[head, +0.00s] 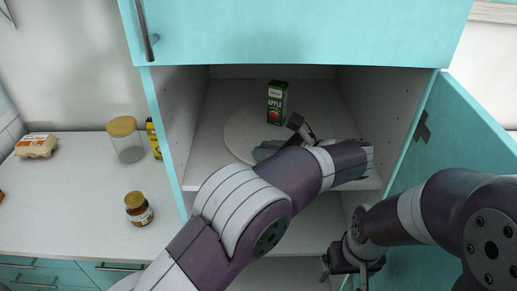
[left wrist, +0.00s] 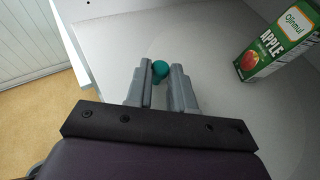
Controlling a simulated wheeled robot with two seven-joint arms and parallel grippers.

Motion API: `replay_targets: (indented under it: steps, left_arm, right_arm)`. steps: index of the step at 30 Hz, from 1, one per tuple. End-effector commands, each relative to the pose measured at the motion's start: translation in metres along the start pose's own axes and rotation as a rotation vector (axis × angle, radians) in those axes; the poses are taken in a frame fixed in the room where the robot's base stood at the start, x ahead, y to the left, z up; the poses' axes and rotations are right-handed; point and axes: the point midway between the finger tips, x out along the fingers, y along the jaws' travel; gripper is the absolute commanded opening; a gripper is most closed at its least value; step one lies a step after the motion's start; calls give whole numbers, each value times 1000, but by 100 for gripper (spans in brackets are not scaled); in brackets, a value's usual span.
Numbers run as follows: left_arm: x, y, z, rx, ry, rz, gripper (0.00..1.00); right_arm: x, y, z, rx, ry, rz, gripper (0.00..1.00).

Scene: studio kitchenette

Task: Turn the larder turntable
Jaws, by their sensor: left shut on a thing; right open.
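The larder turntable (head: 240,132) is a pale round disc on the shelf inside the open teal cabinet. A green apple juice carton (head: 277,102) stands upright toward its back; it also shows in the left wrist view (left wrist: 279,45). My right gripper (head: 352,268) is open and empty, low in front of the cabinet.
The cabinet door (head: 465,135) stands open on the right, close to my right arm. The left counter (head: 85,200) holds an egg carton (head: 36,146), a lidded glass jar (head: 125,139) and a brown jar (head: 138,208). A lower shelf (head: 305,232) looks empty where visible.

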Motion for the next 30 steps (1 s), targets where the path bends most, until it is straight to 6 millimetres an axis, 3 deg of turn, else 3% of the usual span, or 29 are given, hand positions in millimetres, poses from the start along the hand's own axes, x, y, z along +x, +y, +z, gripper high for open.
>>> replay_targets:
  steps: [15, 30]
  left_arm:
    - [-27, -16, -7, -90, -11, 202, 0]
    - [-35, -23, -12, -123, -14, 280, 0]
  right_arm:
    - [-24, 0, -3, 0, 0, 0, 92]
    - [-35, 0, -4, 0, 0, 0, 92]
